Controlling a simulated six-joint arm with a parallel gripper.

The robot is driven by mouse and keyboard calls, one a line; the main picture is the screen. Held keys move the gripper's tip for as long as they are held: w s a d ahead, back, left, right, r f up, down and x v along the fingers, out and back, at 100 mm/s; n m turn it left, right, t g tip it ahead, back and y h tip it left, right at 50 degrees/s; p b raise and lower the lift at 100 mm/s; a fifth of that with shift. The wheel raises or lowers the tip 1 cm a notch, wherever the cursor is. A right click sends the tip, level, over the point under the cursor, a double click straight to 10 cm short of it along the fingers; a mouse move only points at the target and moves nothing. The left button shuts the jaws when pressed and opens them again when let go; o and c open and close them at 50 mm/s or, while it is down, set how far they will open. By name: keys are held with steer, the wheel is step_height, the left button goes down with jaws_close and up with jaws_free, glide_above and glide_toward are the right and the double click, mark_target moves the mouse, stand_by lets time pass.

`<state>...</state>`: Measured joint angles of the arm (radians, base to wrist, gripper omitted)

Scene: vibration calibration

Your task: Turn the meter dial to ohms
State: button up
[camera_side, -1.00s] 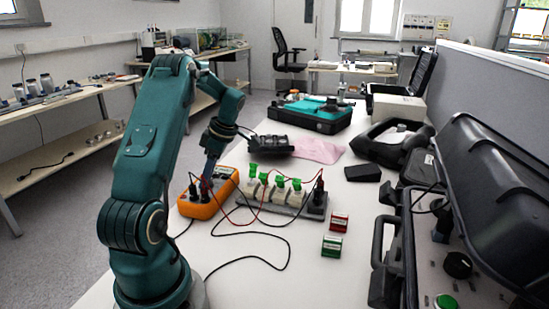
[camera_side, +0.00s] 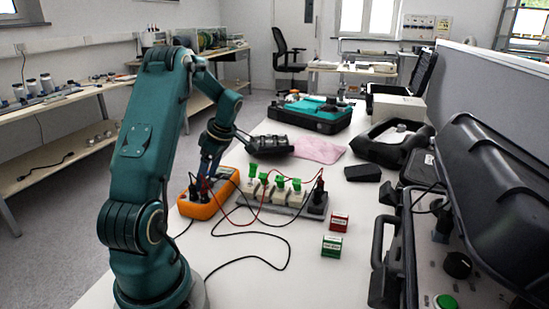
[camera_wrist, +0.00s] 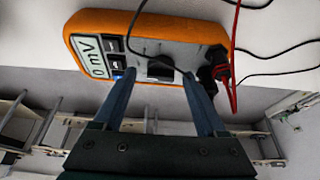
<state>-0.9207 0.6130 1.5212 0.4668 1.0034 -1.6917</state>
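The orange meter (camera_side: 226,186) lies on the white table beside the strip of sockets. In the wrist view the meter (camera_wrist: 100,22) shows a display (camera_wrist: 89,57) reading "0 mV", a few buttons and a grey face. Its black dial (camera_wrist: 160,69) is between my gripper's two fingers. My gripper (camera_wrist: 160,78) is open, with one finger on each side of the dial; I cannot tell whether they touch it. In the side view my gripper (camera_side: 205,186) is over the meter and hides the dial.
Black and red leads (camera_wrist: 234,60) plug into the meter near my right finger. They run to a strip (camera_side: 291,203) with green-topped parts. Red (camera_side: 339,221) and green (camera_side: 332,245) boxes stand to the right. An open black case (camera_side: 398,265) is farther right.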

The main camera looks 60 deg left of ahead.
steer(key=shift+v, duration=2.55)
steer(key=shift+d+f, duration=0.1)
steer(key=shift+x, duration=2.55)
jaws_close()
